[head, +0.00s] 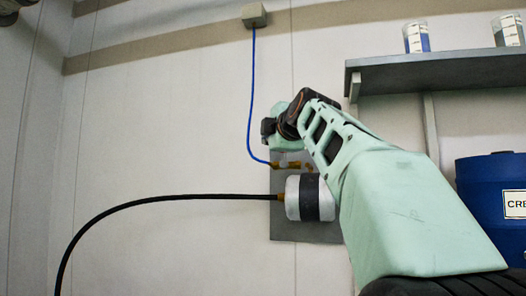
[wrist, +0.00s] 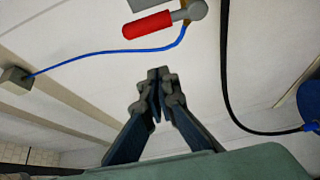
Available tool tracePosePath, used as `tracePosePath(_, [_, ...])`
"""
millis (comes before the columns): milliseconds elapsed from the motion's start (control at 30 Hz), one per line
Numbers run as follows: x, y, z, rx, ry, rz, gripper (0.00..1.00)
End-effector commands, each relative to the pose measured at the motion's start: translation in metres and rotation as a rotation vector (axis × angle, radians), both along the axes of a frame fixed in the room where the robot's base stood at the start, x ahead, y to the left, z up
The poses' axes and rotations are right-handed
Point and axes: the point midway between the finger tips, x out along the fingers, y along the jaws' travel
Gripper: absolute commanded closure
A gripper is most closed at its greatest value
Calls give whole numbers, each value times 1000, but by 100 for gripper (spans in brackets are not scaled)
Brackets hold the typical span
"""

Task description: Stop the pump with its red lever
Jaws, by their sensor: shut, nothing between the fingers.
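The red lever (wrist: 150,24) shows at the top of the wrist view, lying nearly level, with its grey pivot end (wrist: 197,10) at its right. My gripper (wrist: 158,78) is shut and empty, its fingertips together below the lever in that picture, with a visible gap between them. In the head view the pump (head: 308,198), a pale cylinder with a dark band, sits on a grey wall plate (head: 290,234). My arm covers part of the plate there, and I cannot make out the red lever in that view.
A blue line (head: 251,100) runs from a wall box (head: 254,15) to brass fittings (head: 285,164) above the pump. A black hose (head: 130,203) leaves the pump leftward. A shelf (head: 440,74) with beakers and a blue barrel (head: 485,190) stand right.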

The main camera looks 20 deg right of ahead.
Motion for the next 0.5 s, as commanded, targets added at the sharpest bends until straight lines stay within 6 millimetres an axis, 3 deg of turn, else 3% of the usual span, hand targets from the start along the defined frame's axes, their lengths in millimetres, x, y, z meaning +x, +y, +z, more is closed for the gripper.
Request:
tracePosePath(200, [-35, 3, -4, 1, -2, 0, 100])
tracePosePath(500, [-54, 4, -1, 1, 1, 1, 100])
